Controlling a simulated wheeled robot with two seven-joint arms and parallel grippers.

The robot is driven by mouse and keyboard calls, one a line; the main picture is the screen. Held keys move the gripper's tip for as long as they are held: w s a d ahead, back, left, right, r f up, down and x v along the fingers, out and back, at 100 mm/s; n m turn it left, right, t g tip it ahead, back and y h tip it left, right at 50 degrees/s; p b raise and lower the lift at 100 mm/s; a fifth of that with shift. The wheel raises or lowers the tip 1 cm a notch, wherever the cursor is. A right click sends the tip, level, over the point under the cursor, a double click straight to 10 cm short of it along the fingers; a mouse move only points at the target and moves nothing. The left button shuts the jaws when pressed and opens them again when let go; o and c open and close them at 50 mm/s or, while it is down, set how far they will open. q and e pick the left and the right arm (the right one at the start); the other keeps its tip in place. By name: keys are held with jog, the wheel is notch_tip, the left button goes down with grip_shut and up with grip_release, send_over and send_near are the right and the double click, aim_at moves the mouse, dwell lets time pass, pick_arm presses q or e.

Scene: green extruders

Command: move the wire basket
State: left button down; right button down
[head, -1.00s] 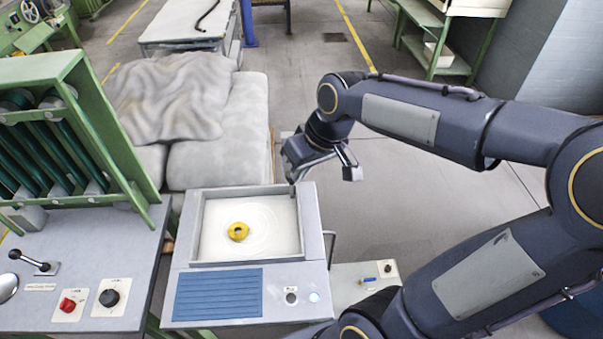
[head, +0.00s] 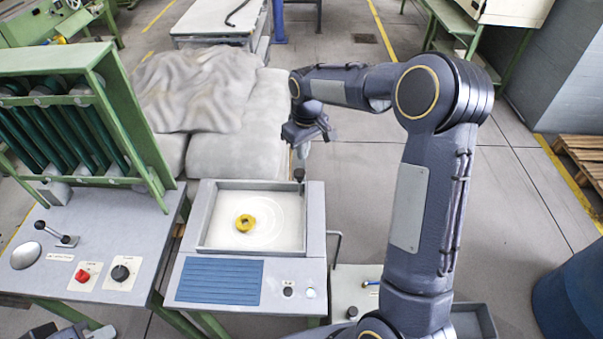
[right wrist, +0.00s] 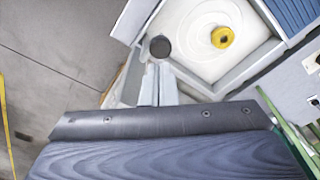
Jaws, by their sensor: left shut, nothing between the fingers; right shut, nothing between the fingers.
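No wire basket can be made out in either view. My right gripper (head: 303,152) is shut and empty, hanging in the air by the right side of the grey pallet-like block, just beyond the machine with the shallow tray. In the right wrist view its fingers (right wrist: 157,84) are together, close to a dark round knob (right wrist: 160,47) at the tray's corner; I cannot tell whether they touch it. A dark part of my left gripper (head: 62,332) shows at the bottom left edge, mostly cut off; it is shut.
The shallow tray (head: 208,222) holds a yellow ring (head: 245,223), also in the right wrist view (right wrist: 222,37). A control panel (head: 95,250) with a green frame stands left.

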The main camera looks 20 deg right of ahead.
aim_at(301, 173)
jog(key=shift+w+a+f+b, duration=0.1)
jog(key=shift+w+f+b, duration=0.05)
jog(key=shift+f+b, duration=1.35)
jog(key=shift+w+f+b, duration=0.15)
jog(key=shift+f+b, duration=0.7)
jog(key=shift+f, duration=1.15)
jog(key=shift+f, duration=0.1)
notch_tip(301, 173, down, 3)
jog(key=shift+r+b, duration=0.2)
jog(key=shift+b, duration=0.9)
jog(key=shift+r+p, duration=0.3)
jog(key=s, duration=0.2)
jog(key=r, duration=0.1)
jog(key=shift+s+d, duration=0.4)
